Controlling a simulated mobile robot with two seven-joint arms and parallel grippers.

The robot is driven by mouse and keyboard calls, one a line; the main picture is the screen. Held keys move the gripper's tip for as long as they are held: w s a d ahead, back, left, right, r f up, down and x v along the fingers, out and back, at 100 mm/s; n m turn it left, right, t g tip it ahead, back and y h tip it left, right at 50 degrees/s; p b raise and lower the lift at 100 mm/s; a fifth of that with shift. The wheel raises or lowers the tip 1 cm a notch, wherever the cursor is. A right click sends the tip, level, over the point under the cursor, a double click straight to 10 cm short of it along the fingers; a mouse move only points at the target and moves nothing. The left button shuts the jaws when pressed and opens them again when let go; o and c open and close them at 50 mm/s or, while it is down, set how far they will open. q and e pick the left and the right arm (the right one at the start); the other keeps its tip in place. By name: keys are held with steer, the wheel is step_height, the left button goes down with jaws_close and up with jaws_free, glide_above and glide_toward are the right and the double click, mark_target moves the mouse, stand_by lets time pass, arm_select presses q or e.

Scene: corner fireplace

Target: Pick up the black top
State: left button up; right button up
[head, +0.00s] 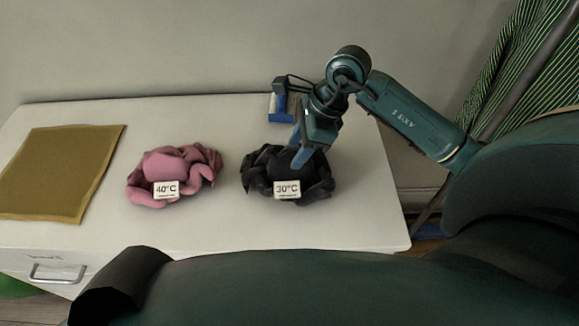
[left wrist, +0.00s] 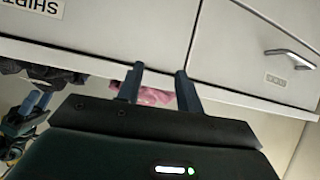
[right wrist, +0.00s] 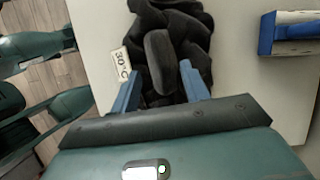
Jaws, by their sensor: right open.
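The black top (head: 262,168) lies crumpled on the white cabinet top, with a "30°C" tag (head: 287,190) at its front. My right gripper (head: 302,157) points down at it from above and behind. In the right wrist view, the top (right wrist: 188,30) extends between the open blue fingers (right wrist: 158,69); I cannot tell whether they touch it. My left gripper (left wrist: 160,70) is open and empty in its wrist view, in front of the cabinet drawers. Its fingers do not show in the head view.
A crumpled pink garment (head: 165,165) with a "40°C" tag lies left of the black top. A mustard cloth (head: 60,172) lies farther left. A blue and white object (head: 281,108) stands behind the black top. A striped green fabric (head: 530,60) hangs at right.

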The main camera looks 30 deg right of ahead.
mark_target(287, 163)
steer(key=shift+x, duration=1.25)
jaws_close()
